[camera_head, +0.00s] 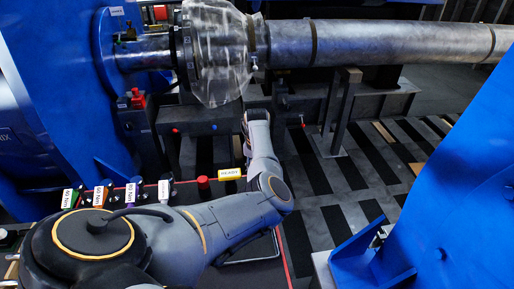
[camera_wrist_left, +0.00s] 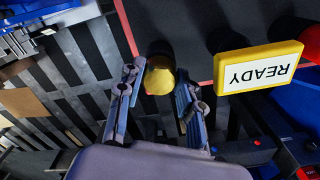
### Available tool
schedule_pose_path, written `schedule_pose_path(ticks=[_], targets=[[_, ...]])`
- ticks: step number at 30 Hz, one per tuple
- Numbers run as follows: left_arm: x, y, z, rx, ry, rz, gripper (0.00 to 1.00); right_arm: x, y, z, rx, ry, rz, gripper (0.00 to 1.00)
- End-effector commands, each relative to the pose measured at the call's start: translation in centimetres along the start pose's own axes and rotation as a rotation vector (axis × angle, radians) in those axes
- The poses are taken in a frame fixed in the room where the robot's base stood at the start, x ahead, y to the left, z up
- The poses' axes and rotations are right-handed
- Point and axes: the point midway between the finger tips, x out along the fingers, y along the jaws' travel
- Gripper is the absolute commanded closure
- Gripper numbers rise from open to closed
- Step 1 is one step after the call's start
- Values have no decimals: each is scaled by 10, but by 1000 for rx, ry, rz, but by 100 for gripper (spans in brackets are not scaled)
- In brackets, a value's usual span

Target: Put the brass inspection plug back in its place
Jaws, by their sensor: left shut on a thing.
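My left arm reaches across the head view, and its wrist end (camera_head: 258,125) is beside the far side of the black bench; its fingers cannot be made out there. In the left wrist view my left gripper (camera_wrist_left: 160,80) has a finger on each side of a round brass-yellow piece, the brass inspection plug (camera_wrist_left: 159,77), and is shut on it. The plug shows near the red-edged rim of a dark tray or bench top. I cannot tell if it touches the rim. In the head view the plug is hidden. My right gripper is out of view.
A yellow READY sign (camera_head: 230,173) stands close by; it also shows in the left wrist view (camera_wrist_left: 258,67). Labelled tools (camera_head: 130,192) and a red knob (camera_head: 203,183) line the bench. A steel shaft (camera_head: 390,43) runs behind. A blue housing (camera_head: 450,190) stands at right.

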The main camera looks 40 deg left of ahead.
Motion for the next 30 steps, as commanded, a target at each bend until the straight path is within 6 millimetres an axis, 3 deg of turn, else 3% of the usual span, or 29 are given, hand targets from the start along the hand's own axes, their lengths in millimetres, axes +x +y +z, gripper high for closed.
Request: schedule_pose_path(ticks=[4,5,9,20,23,30], targets=[[4,0,0,0,-1,-1,100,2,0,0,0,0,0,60],[4,0,0,0,-1,-1,62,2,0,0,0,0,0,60],[4,0,0,0,0,-1,38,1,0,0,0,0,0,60],[-1,0,0,0,1,-1,38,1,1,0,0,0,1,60],[-13,0,-1,0,2,-1,38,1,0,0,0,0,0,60],[-64,0,-1,-1,4,-1,38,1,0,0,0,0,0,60]])
